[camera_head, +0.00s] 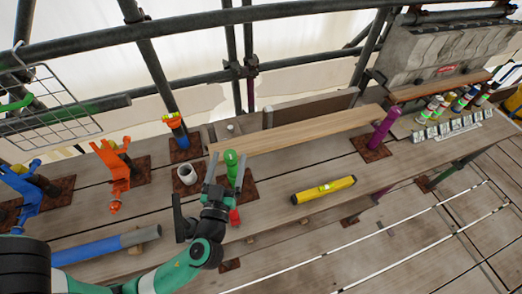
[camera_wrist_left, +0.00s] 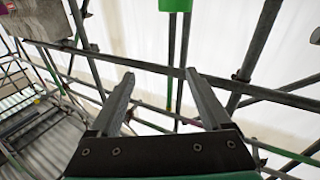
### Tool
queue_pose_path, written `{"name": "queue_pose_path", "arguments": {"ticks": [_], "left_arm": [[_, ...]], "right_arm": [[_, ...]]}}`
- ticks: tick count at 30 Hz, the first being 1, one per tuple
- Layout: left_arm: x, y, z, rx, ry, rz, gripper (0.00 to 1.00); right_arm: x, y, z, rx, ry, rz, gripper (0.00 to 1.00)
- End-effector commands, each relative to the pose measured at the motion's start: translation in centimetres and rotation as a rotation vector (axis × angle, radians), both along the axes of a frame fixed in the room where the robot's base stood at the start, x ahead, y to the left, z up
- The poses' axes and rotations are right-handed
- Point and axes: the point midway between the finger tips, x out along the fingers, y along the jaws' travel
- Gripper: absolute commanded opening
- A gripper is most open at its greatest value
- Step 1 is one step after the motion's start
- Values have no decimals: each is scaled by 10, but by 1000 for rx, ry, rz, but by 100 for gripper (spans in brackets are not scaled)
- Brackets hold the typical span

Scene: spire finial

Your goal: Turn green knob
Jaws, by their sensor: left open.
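A green knob (camera_head: 231,158) stands upright on a thin green stem over a dark rusty plate on the plank bench in the head view. In the left wrist view the green knob (camera_wrist_left: 175,5) is cut off by the top edge, with its stem below it. My left gripper (camera_head: 227,166) comes from below, its fingers open and empty. In the head view its fingers appear on either side of the knob. In the wrist view the knob lies above and past the open fingertips (camera_wrist_left: 159,73), apart from them. My right gripper is not seen.
A white cup (camera_head: 187,175) stands left of the knob. Orange clamps (camera_head: 117,170) and blue clamps (camera_head: 25,190) are farther left. A yellow level (camera_head: 323,190) lies to the right. A purple post (camera_head: 383,128) stands at the back right. Scaffold tubes (camera_head: 235,70) cross behind the bench.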

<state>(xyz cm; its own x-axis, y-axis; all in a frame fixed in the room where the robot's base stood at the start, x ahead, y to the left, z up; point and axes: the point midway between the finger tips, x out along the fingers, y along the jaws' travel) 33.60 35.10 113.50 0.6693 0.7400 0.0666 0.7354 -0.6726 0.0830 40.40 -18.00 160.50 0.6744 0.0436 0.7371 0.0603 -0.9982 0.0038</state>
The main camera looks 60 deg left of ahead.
Motion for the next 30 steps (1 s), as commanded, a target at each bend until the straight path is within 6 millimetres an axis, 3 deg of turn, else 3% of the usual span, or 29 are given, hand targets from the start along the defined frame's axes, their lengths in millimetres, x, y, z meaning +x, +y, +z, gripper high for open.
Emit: {"name": "queue_pose_path", "arguments": {"ticks": [1, 3, 7, 17, 30], "left_arm": [[-8, 0, -32, 2, 36, -2, 82], [-17, 0, -53, 4, 71, -3, 82], [-26, 0, -75, 7, 105, -6, 82], [-20, 6, -74, 5, 104, -4, 82], [40, 71, -73, 6, 101, -3, 82]], "right_arm": [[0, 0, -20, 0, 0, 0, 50], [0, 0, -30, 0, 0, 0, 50], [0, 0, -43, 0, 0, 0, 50], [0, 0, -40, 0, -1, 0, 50], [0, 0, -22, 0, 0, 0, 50]]}}
